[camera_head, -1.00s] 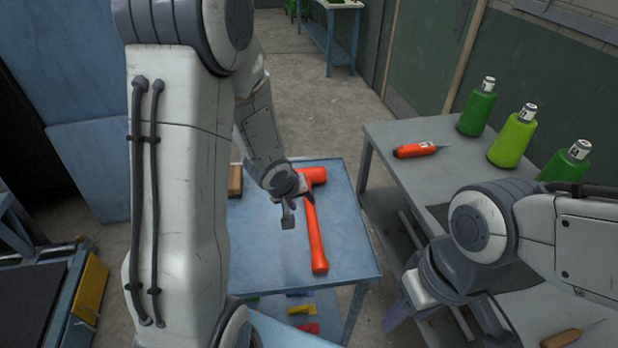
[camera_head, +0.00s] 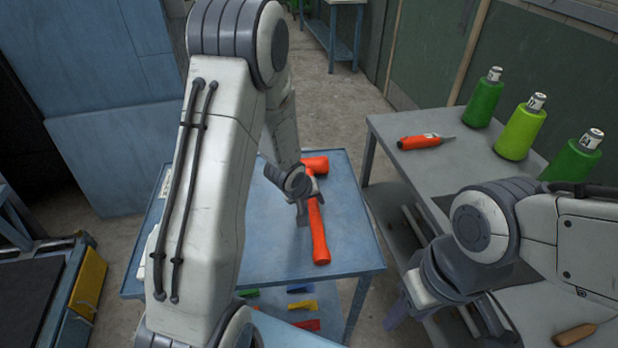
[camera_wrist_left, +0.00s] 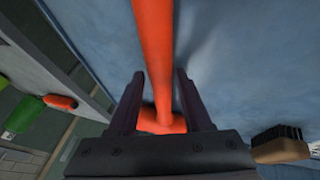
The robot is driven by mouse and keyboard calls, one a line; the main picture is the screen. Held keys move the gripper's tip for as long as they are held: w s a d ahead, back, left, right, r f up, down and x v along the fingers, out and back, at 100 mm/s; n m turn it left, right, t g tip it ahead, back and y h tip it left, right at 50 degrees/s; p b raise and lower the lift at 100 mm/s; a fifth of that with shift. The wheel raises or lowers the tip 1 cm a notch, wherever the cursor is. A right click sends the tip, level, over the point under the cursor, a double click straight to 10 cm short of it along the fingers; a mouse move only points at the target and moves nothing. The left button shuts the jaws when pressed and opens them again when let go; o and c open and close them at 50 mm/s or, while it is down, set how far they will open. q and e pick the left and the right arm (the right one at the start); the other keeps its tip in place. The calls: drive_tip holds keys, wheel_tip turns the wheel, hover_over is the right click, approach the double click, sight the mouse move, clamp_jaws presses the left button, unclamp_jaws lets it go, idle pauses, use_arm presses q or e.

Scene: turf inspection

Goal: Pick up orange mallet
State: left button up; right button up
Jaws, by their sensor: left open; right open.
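The orange mallet (camera_head: 319,235) lies on the blue table (camera_head: 347,210), its head (camera_head: 315,164) at the far end and its handle toward me. My left gripper (camera_head: 303,212) is open just over the handle, beside the head end. In the left wrist view, the mallet handle (camera_wrist_left: 154,45) runs down between the two open fingers (camera_wrist_left: 160,98), with the head partly hidden behind the gripper base. I cannot tell whether the fingers touch it. My right gripper (camera_head: 395,312) is open and empty, low beside the grey bench at the right.
The grey bench (camera_head: 462,170) holds an orange-handled tool (camera_head: 420,142), several green bottles (camera_head: 520,127) and a wooden-handled tool (camera_head: 575,334). A brush (camera_wrist_left: 280,147) lies near the mallet in the left wrist view. Coloured pieces (camera_head: 303,305) lie on the table's lower shelf.

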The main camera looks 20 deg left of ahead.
use_arm(q)
clamp_jaws()
drive_tip(key=shift+w+r, duration=0.1)
drive_tip(key=shift+r, duration=0.05)
